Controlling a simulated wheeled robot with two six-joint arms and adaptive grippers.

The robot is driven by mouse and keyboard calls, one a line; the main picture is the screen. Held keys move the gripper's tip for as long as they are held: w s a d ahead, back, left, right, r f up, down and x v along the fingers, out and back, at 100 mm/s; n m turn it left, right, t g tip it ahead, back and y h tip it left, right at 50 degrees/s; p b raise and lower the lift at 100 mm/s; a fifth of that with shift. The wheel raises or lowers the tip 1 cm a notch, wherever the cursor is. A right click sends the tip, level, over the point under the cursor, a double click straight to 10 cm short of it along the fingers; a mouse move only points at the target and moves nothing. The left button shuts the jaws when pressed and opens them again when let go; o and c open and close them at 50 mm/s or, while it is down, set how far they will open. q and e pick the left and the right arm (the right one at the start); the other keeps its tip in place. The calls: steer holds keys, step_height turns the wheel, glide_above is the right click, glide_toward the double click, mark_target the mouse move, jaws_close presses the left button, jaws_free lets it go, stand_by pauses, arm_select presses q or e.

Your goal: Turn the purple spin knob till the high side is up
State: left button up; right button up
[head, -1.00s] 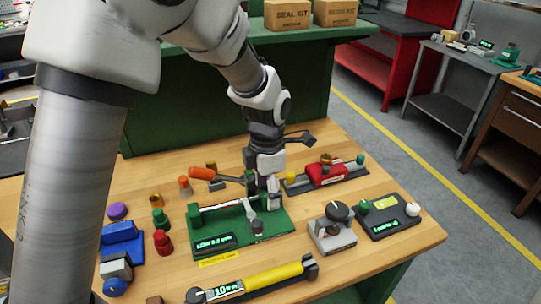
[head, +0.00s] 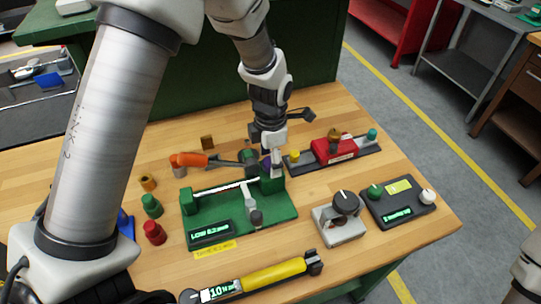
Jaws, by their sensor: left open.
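The green fixture (head: 278,213) stands on the wooden bench, with a light horizontal shaft (head: 222,188) between two green end blocks. A grey indicator (head: 254,208) leans against the shaft. The fixture's display (head: 209,232) reads "LOW" and about 0.2 mm. A small patch of purple, apparently the spin knob (head: 266,162), shows behind the right end block, mostly hidden by the block and my gripper. My left gripper (head: 276,162) is open and points down at this end block, right beside the purple patch. I cannot tell whether it touches it. My right gripper is not in view.
An orange-handled tool (head: 192,160) lies behind the fixture. A red device on a rail (head: 335,149) stands right of my gripper. A grey dial unit (head: 340,218) and a dark control box (head: 398,201) are front right. A yellow-handled tool (head: 268,277) lies in front.

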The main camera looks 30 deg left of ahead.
arm_select(q)
steer(key=shift+s+d+r, duration=0.2)
steer(key=shift+s+r, duration=0.05)
steer(key=shift+s, duration=0.05)
steer(key=shift+c, duration=0.4)
steer(key=shift+s, duration=0.1)
steer(key=c, duration=1.1)
steer(key=shift+o, duration=0.2)
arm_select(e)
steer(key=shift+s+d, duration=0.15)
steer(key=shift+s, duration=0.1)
arm_select(q)
steer(key=shift+m, duration=0.3)
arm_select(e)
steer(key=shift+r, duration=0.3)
